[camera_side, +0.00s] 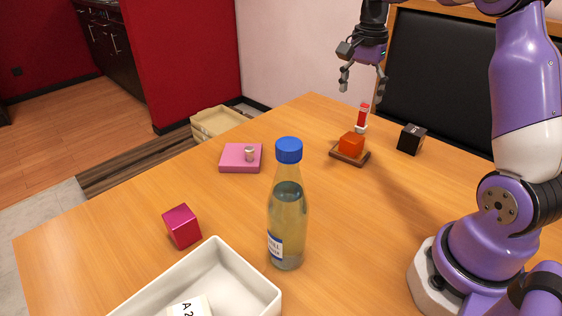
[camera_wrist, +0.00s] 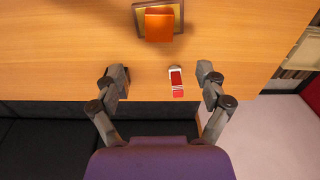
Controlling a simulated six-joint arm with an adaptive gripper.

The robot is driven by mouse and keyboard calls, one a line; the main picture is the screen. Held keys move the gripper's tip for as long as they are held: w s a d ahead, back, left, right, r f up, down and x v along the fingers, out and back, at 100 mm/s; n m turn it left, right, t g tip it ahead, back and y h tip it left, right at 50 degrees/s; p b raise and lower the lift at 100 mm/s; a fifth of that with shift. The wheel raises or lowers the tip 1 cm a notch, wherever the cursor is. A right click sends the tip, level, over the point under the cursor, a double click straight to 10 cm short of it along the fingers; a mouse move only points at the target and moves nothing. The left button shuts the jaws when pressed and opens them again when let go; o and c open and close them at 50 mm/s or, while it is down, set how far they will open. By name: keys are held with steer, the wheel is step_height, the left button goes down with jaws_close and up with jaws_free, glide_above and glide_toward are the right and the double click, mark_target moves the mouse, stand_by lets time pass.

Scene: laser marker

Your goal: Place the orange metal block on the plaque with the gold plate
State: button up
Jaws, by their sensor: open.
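The orange metal block (camera_side: 351,144) rests on a small brown wooden plaque (camera_side: 338,156) at the far side of the table. My gripper (camera_side: 363,81) is open and empty, raised above the table near the block. In the wrist view my gripper's fingertips (camera_wrist: 163,78) are spread wide, with the block ahead of them.
A red and white small object (camera_side: 362,118) stands just behind the plaque, between my fingers in the wrist view. A black cube (camera_side: 411,139) is to its right. A bottle with blue cap (camera_side: 287,215), pink block (camera_side: 240,158), magenta cube (camera_side: 182,226) and white tray (camera_side: 262,284) stand nearer.

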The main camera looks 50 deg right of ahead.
steer(key=s+a+r+n+t, duration=0.1)
steer(key=s+a+n+t, duration=0.1)
steer(key=s+a+n, duration=0.3)
steer(key=s+a+n+t, duration=0.3)
steer(key=s+a+n, duration=0.3)
steer(key=a+n, duration=0.6)
steer(key=shift+s+a+r, duration=0.3)
steer(key=shift+a+r, duration=0.1)
steer(key=shift+a, duration=0.15)
